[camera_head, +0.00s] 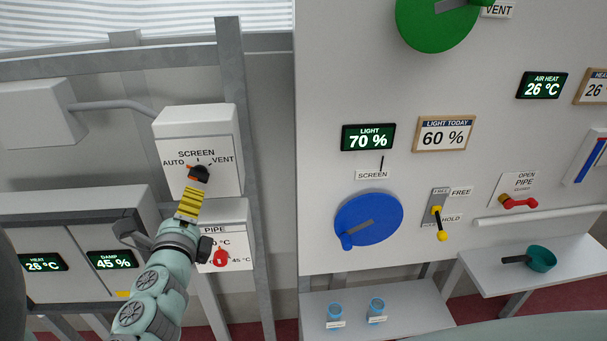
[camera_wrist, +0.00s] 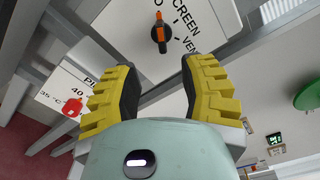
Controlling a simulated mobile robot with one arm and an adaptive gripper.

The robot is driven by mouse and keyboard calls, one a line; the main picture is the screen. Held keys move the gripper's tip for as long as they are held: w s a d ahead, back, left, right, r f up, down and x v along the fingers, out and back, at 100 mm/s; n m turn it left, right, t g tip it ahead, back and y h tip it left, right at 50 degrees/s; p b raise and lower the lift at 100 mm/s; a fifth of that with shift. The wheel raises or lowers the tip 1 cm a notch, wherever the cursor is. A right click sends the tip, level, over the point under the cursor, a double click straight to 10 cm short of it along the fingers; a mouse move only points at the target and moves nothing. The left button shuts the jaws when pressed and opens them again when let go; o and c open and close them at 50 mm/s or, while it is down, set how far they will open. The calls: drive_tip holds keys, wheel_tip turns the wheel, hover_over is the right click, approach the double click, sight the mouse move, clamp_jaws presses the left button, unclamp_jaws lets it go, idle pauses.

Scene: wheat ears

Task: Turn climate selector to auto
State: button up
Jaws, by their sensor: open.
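The climate selector is a small black and orange knob (camera_head: 199,173) on a pale box (camera_head: 222,180) marked AUTO, SCREEN and VENT. In the head view, orange shows at its upper left, on the AUTO side; I cannot tell exactly which mark it points to. In the wrist view the knob (camera_wrist: 161,36) shows whole, with its bar upright in the picture. My gripper (camera_wrist: 158,65) is open, its yellow fingers spread on either side below the knob, apart from it and empty. In the head view the yellow fingers (camera_head: 189,204) reach up just below the knob.
A PIPE box (camera_head: 235,215) with a red knob (camera_head: 221,257) sits just below the selector. A grey metal post (camera_head: 233,75) stands close to its right. A large panel to the right carries a blue dial (camera_head: 369,219) and a yellow-tipped lever (camera_head: 438,222).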

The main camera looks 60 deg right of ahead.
drive_tip(key=shift+v, duration=0.8)
